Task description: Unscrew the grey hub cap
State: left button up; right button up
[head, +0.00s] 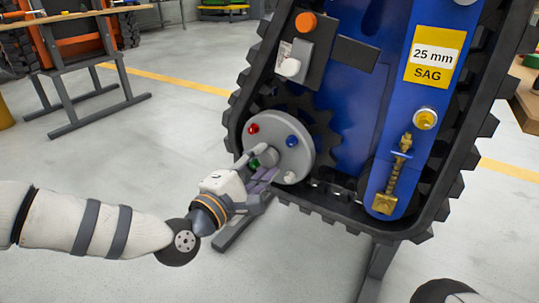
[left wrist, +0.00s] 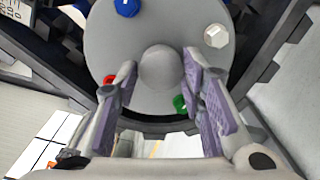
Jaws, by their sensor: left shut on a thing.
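The grey hub cap (left wrist: 161,69) is a smooth round knob at the centre of a grey disc (left wrist: 105,45) in the left wrist view. In the head view the disc (head: 268,124) sits low on the left of the tracked carrier, and my gripper partly hides its middle. My left gripper (head: 260,165) reaches in from the lower left. In the left wrist view its two purple-padded fingers stand on either side of the cap, shut on it. My right gripper is not in view.
Red (head: 253,128), blue (head: 292,141), green (left wrist: 180,104) and white (left wrist: 216,36) knobs ring the cap; red and green are close to my fingers. The black track (head: 330,209) surrounds the blue frame (head: 355,130). Open floor (head: 110,165) lies to the left.

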pick_arm(q)
jog(key=shift+p+v, duration=0.55)
jog(key=shift+v, duration=0.7)
jog(key=p+v, duration=0.1)
jog(key=v, duration=0.2)
jog(key=shift+s+a, duration=0.15)
jog(key=shift+s, duration=0.05)
jog(key=o, duration=0.5)
jog(key=shift+c, duration=0.2)
jog(key=c, duration=0.3)
